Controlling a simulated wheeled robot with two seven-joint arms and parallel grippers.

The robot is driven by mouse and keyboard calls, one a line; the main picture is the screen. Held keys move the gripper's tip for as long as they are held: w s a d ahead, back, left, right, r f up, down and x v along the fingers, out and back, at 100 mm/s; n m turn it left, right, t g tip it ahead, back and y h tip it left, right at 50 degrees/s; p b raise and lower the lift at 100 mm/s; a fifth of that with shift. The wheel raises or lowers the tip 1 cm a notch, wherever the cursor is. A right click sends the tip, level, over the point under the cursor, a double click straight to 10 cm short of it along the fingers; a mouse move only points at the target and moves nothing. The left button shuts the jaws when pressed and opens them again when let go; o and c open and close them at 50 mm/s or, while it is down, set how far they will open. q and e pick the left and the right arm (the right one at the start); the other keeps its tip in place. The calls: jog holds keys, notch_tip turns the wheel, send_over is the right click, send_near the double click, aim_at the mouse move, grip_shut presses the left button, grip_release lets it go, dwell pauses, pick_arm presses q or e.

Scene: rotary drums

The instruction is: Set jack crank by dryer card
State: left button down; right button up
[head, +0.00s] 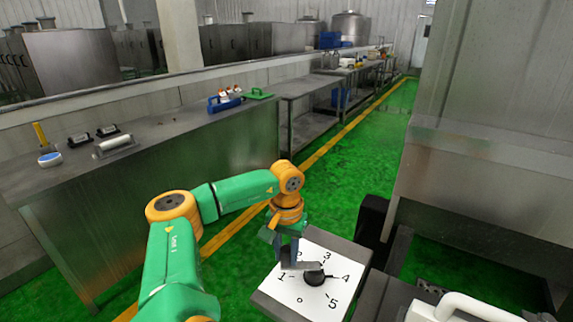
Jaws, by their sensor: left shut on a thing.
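A white dial card (285,296) with black numbers lies on a grey box top at the lower middle; 1, 3, 4 and 5 can be read. A crank with a round black hub (315,279) sits on the card, and a grey arm reaches from it toward the left. My left gripper (289,260) points down over the card and is shut on the crank at its grey arm. The gripper hides the card's upper left, including most of one number. The dark tip at the hub's right side lies near the mark for 4. My right gripper is out of view.
A white curved handle (470,308) stands at the bottom right, close to the box. A large grey metal cabinet (490,140) rises on the right. A long steel counter (160,150) on the left holds small items. The green floor (345,175) between is clear.

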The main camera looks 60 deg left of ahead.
pick_arm(q)
jog(key=c, duration=0.6)
grip_release()
notch_tip(320, 180, up, 7)
jog(key=shift+r+p, duration=0.1)
jog(key=shift+p, duration=0.3)
jog(key=shift+a, duration=0.1)
